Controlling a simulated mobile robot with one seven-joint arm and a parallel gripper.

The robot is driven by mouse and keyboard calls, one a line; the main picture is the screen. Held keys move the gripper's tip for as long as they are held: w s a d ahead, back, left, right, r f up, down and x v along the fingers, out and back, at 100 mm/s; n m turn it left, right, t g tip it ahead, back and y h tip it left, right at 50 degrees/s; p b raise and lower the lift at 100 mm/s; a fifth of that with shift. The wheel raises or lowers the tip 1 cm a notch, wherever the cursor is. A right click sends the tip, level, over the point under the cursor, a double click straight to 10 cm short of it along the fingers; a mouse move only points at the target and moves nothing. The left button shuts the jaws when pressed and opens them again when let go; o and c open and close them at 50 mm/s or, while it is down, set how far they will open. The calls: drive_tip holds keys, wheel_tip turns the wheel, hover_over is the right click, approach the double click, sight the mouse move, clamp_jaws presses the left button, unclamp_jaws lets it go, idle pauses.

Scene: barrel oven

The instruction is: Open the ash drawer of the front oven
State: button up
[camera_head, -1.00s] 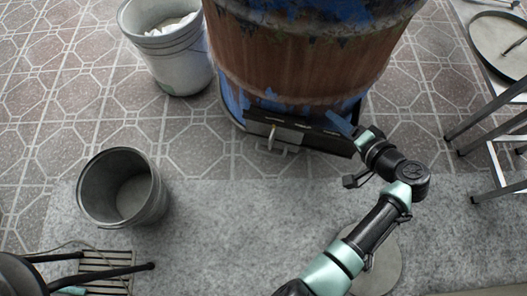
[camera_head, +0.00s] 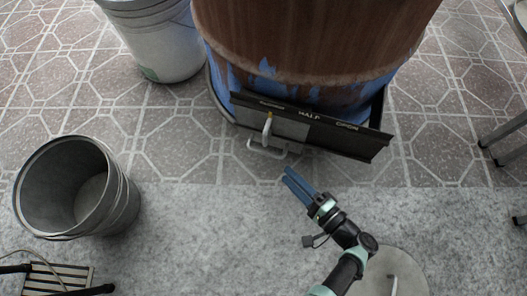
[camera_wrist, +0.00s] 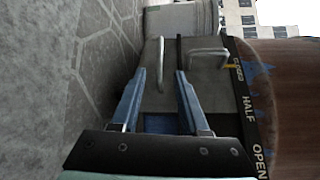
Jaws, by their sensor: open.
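The front oven is a brown barrel (camera_head: 310,45) with blue patches. At its base is a black plate (camera_head: 345,137) marked CLOSED, HALF and OPEN. Below it, the grey ash drawer front (camera_head: 290,130) looks shut against the oven. Its U-shaped handle (camera_head: 268,152) sticks out low; in the wrist view the handle (camera_wrist: 159,62) appears ahead, between the blue fingers. A lever (camera_head: 267,130) with a yellow tip stands above it, and in the wrist view the lever (camera_wrist: 209,53) is right of the fingers. My gripper (camera_head: 287,178) is open and empty, in front of the handle and slightly right.
A pale bucket (camera_head: 165,45) stands left of the oven. A dark metal bucket (camera_head: 125,200) stands on the grey floor strip at left, beside a slatted grate (camera_head: 55,280). Metal legs (camera_head: 505,130) stand at far right. The floor before the drawer is clear.

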sight(265, 152)
drive_tip(key=shift+b+x, duration=1.7)
drive_tip(key=shift+x, duration=3.8)
clamp_jaws()
drive_tip(key=shift+d, duration=0.1)
